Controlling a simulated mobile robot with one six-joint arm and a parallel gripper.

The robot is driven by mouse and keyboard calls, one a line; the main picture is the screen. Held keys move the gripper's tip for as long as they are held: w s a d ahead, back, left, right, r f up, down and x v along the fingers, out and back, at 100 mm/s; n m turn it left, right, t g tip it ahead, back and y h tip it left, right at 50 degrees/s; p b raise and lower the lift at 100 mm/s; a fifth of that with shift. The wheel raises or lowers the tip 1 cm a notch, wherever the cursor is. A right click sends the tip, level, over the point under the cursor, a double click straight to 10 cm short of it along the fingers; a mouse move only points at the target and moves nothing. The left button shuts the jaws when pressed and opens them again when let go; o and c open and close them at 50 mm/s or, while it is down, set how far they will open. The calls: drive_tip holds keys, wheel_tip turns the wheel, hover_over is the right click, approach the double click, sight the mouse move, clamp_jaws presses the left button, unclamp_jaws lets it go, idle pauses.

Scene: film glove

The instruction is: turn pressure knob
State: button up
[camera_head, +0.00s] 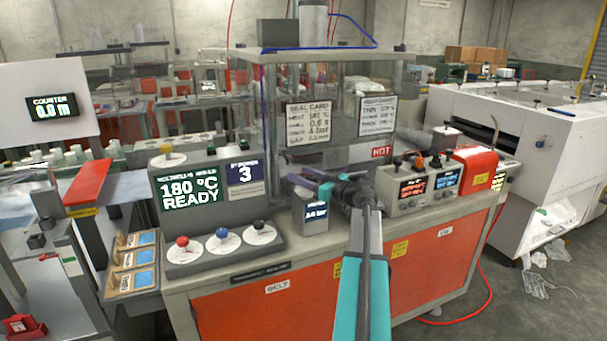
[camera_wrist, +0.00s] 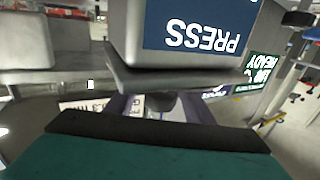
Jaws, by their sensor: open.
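A small grey box with a lit blue readout (camera_head: 316,212) stands on the front of the machine bench. It seems to be the pressure unit, but the readout is too small to read surely. My gripper (camera_head: 308,186) is open over the top of this box, its two dark fingers spread. I cannot make out a knob between them or tell whether they touch one. In the wrist view a grey block with an upside-down blue PRESS label (camera_wrist: 200,27) is close by. Red (camera_head: 182,241), blue (camera_head: 221,233) and black (camera_head: 259,225) knobs sit on white dials to the left.
A clear-walled press housing (camera_head: 335,100) with hanging cards and a HOT sign (camera_head: 381,151) stands behind my gripper. A grey control box (camera_head: 416,190) with switches is close on the right. A display reading 180 °C READY (camera_head: 188,190) is at left.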

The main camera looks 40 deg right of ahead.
drive_tip(key=shift+w, duration=0.2)
drive_tip(key=c, duration=0.9)
drive_tip(key=shift+d, duration=0.35)
drive_tip(key=shift+c, duration=0.7)
drive_tip(key=shift+a, duration=0.25)
drive_tip(key=shift+b, duration=0.3)
